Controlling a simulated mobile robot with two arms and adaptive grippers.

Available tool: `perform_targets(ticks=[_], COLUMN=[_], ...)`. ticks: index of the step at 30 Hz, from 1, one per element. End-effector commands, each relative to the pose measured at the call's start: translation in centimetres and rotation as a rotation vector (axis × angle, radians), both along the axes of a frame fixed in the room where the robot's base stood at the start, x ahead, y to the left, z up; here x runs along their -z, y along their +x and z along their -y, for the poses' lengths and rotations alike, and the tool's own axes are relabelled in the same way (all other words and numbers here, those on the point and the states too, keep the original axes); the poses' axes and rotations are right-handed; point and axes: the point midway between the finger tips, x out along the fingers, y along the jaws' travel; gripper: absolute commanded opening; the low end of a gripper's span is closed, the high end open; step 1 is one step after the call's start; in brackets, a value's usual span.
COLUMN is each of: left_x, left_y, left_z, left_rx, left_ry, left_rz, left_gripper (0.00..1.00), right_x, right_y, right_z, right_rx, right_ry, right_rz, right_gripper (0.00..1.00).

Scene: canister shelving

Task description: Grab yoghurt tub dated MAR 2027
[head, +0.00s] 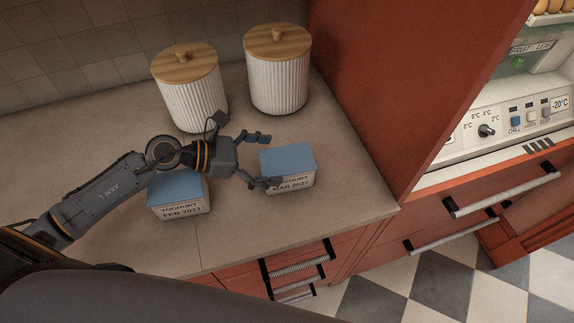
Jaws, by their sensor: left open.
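The yoghurt tub marked MAR 2027 (287,162) has a blue lid and a pale front, and stands upright on the counter. My left gripper (268,160) is open, its fingers pointing right at this tub's left side. One finger is by the lid's back left corner and the other overlaps the tub's front left. I cannot tell whether they touch it. A second yoghurt tub, marked FEB 2027 (180,206), stands to the left, partly hidden under my left arm. My right gripper is not in view.
Two white ribbed canisters with wooden lids stand behind, one on the left (196,98) and one on the right (278,84). A red cabinet side (385,70) rises to the right. The counter (345,205) is bare right of the MAR tub, up to its front edge.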

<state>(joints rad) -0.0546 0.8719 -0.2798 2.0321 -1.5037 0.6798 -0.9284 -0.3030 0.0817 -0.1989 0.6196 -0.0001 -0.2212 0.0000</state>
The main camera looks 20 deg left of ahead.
Motion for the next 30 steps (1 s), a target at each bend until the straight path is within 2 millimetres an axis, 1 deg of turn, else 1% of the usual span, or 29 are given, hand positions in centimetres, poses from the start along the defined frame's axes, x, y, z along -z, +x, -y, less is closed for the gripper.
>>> perform_targets(ticks=[1,3,5,9,12,18,20,21,23,24,26,27,30], left_x=[-0.2,0.2,0.6,1.5,1.8,2.0,2.0,2.0,2.0,2.0,2.0,2.1,2.0], left_y=[0.2,0.5,0.7,1.5,1.7,1.6,1.6,1.6,1.6,1.6,1.6,1.6,1.6], left_z=[0.6,1.5,2.3,3.4,3.8,3.8,3.8,3.8,3.8,3.8,3.8,3.8,3.8], left_rx=[-0.001,-0.001,0.0,-0.002,0.0,0.0,0.0,0.0,0.0,0.0,0.0,0.001,0.0], left_ry=[-0.005,-0.005,-0.005,-0.003,-0.001,0.0,0.0,0.0,0.0,0.0,0.0,0.001,0.0], left_rz=[-0.002,-0.002,0.0,0.0,0.0,0.0,0.0,0.0,0.0,0.0,-0.001,-0.002,0.0], left_gripper=[0.97,0.97,0.97,0.97,0.97,0.97,0.85,0.77,0.65,0.56,0.44,0.36,0.19], right_x=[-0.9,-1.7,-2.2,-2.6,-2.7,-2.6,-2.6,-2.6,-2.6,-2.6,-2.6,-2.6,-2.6], right_y=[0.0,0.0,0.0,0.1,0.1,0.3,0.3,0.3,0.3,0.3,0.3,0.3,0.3], right_z=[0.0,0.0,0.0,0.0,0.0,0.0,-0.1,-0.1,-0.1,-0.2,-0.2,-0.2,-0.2], right_rx=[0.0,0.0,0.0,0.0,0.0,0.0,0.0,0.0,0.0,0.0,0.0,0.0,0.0], right_ry=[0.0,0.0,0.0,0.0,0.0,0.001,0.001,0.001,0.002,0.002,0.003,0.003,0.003], right_rz=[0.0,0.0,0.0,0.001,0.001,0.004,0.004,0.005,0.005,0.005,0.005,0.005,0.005], right_gripper=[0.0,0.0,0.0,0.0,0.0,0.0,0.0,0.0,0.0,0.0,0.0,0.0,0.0])
